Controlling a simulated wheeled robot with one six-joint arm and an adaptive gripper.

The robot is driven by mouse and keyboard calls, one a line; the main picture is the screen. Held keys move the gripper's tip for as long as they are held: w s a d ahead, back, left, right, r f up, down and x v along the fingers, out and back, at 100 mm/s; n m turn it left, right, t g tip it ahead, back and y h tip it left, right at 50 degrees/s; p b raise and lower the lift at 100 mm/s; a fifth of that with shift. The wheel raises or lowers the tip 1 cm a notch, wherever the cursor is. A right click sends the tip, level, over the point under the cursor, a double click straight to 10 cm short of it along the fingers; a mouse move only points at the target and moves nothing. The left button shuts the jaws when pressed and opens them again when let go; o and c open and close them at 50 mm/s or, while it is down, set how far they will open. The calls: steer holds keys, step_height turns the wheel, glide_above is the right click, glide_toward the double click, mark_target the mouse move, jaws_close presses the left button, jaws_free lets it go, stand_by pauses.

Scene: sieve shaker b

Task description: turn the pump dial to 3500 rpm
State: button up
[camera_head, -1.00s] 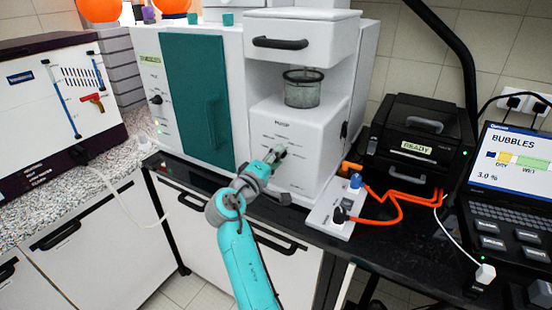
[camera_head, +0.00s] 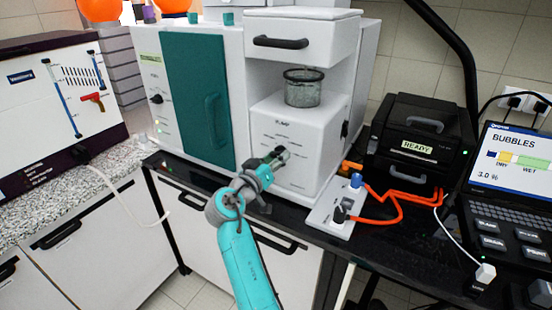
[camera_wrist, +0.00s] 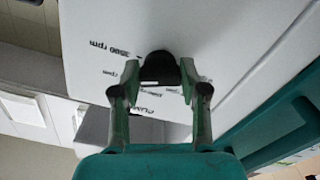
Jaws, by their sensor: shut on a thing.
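The pump dial (camera_wrist: 160,68) is a dark knob on the white pump panel (camera_head: 297,137), in the top middle of the wrist view. A "3500 rpm" label (camera_wrist: 127,57) is printed just left of it there, and other printing near the jaws is partly covered. My gripper (camera_wrist: 160,82) has its two fingers on either side of the dial, shut on it. I cannot tell which mark the dial points to.
A glass beaker-like vessel (camera_head: 303,88) stands on top of the pump housing. A teal door (camera_head: 197,100) is to the left.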

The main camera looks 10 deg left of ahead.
steer(key=shift+f+m, duration=0.2)
steer(key=shift+m, duration=2)
steer(key=o, duration=1.1)
steer(key=shift+o, duration=0.2)
steer(key=shift+a+r, duration=0.1)
steer(key=v, duration=1.2)
